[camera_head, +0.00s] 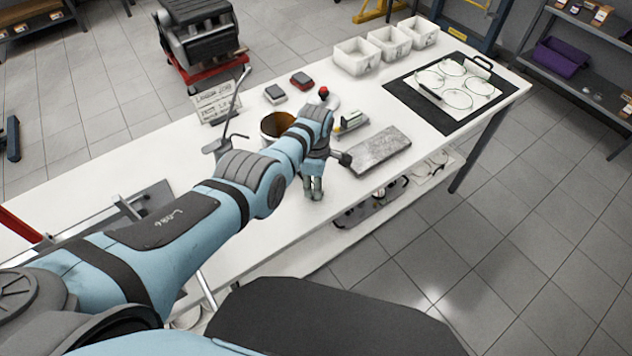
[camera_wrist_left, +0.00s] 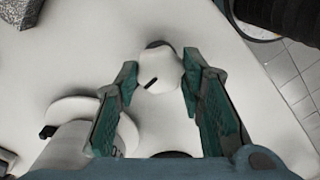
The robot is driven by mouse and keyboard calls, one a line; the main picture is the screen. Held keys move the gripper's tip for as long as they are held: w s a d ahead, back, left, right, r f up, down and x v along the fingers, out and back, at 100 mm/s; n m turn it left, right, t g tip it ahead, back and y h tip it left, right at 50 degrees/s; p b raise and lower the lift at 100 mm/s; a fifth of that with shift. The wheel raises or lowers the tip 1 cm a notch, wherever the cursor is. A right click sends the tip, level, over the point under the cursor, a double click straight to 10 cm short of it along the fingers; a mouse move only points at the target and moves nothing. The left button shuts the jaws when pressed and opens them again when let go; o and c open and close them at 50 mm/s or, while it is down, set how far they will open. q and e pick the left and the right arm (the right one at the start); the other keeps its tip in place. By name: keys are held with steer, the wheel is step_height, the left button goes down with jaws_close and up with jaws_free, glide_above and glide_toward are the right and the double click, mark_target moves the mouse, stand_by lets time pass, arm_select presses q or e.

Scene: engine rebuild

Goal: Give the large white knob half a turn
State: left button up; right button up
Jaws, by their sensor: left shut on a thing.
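The large white knob (camera_wrist_left: 160,72) shows in the left wrist view as a pale rounded piece with a short black mark on its face. The mark slants toward the lower left. My left gripper (camera_wrist_left: 160,68), also in the head view (camera_head: 314,190), has its two green-padded fingers on either side of the knob and is shut on it. In the head view the gripper is low over the white workbench (camera_head: 250,215), near its front edge, and the knob cannot be made out there. My right gripper is not in view.
A second white round piece (camera_wrist_left: 72,108) lies left of the knob in the wrist view. In the head view, a grey slab (camera_head: 380,152) lies right of the gripper and an open can (camera_head: 272,124) stands behind it. White bins (camera_head: 357,57) and a black mat (camera_head: 412,98) are farther right.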

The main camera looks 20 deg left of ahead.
arm_select(q)
steer(key=shift+s+f+n, duration=0.2)
steer(key=shift+s+n, duration=0.05)
steer(key=shift+n, duration=0.15)
steer(key=o, duration=1.1)
steer(key=shift+w, duration=0.1)
steer(key=shift+o, duration=0.2)
steer(key=shift+r, duration=0.1)
steer(key=shift+w+r, duration=0.1)
steer(key=shift+r, duration=0.25)
step_height(320, 180, up, 11)
steer(key=shift+r, duration=0.15)
